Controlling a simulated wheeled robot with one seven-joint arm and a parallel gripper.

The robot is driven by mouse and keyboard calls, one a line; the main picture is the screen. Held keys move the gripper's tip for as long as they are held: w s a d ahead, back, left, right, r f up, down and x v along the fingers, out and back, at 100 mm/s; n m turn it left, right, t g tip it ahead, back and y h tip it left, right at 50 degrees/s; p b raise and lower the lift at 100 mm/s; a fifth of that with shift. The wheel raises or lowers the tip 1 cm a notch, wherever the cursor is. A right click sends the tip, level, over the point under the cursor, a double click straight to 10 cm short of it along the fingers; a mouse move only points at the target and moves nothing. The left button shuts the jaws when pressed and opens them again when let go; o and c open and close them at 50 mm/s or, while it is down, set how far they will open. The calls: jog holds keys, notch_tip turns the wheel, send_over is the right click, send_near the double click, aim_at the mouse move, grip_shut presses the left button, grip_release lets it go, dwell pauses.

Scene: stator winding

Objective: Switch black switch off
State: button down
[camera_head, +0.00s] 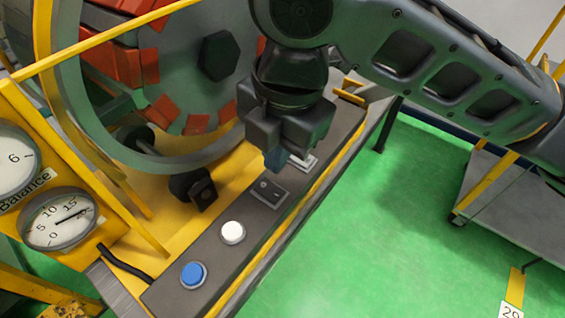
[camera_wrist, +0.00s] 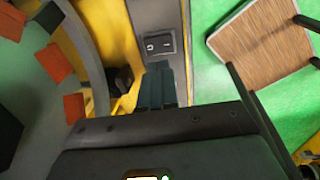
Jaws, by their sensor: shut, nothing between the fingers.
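A black rocker switch (camera_head: 269,192) sits in a grey plate on the dark control panel (camera_head: 207,250). In the wrist view, a black switch (camera_wrist: 160,44) with white marks shows just beyond my fingertips. My gripper (camera_head: 275,162) points down over the panel, shut and empty, close to the black switch on its far side. In the wrist view, the fingers of my gripper (camera_wrist: 161,68) are together. I cannot tell whether they touch the switch. A second pale plate (camera_head: 303,161) beside my gripper is partly hidden by it.
A white button (camera_head: 232,232) and a blue button (camera_head: 193,274) lie nearer on the panel. A yellow frame (camera_head: 150,220) and a large round stator (camera_head: 190,70) stand left. Two gauges (camera_head: 60,217) are at far left.

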notch_tip(320, 180, up, 7)
jog(key=shift+s+d, duration=0.3)
jog(key=shift+d, duration=0.1)
